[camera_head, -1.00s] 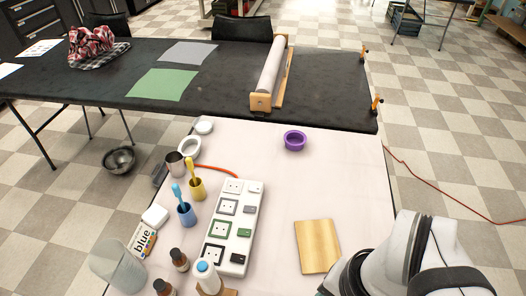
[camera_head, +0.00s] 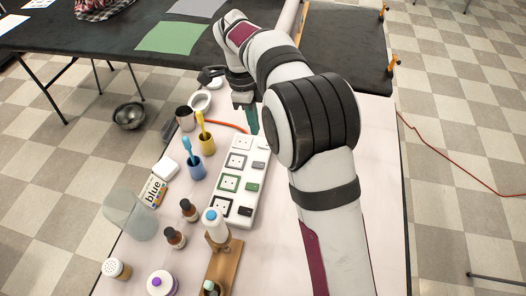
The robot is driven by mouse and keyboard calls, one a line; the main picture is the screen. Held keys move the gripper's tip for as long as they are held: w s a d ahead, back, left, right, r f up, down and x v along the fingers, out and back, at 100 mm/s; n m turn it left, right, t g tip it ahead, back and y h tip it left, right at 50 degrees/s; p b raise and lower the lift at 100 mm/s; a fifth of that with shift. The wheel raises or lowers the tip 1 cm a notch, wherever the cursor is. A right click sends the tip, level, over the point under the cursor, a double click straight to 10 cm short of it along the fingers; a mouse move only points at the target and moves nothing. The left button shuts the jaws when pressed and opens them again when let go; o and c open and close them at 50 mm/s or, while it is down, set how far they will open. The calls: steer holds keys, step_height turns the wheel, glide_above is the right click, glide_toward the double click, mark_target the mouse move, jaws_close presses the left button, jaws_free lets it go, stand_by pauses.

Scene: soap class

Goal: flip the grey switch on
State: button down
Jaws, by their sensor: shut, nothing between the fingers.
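The white power strip (camera_head: 240,177) lies on the pale table, with sockets on its left side and several coloured switches on its right. The grey switch (camera_head: 258,165) is the second from the far end, beside the grey-framed socket (camera_head: 236,160). Its tilt is too small to tell. My gripper (camera_head: 253,130) is shut and empty, pointing down near the far end of the strip, beyond the grey switch. It appears apart from that switch. My arm hides the table to the right of the strip.
Left of the strip stand a yellow cup (camera_head: 207,146) and a blue cup (camera_head: 196,169) with toothbrushes. An orange cord (camera_head: 232,126) leaves the strip's far end. Small brown bottles (camera_head: 188,209) and a white bottle (camera_head: 216,228) stand near its front. The green switch (camera_head: 252,187) is close by.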

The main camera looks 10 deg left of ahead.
mark_target(263, 165)
steer(key=f, duration=0.4)
steer(key=d+f, duration=0.1)
steer(key=f, duration=0.9)
steer(key=shift+d, duration=0.4)
steer(key=shift+d+f, duration=0.1)
steer(key=shift+f, duration=0.1)
steer(key=shift+a+r, duration=0.25)
steer(key=shift+a, duration=0.55)
steer(key=shift+r, duration=0.1)
step_height(263, 165, up, 14)
steer(key=d, duration=0.1)
steer(key=shift+d, duration=0.35)
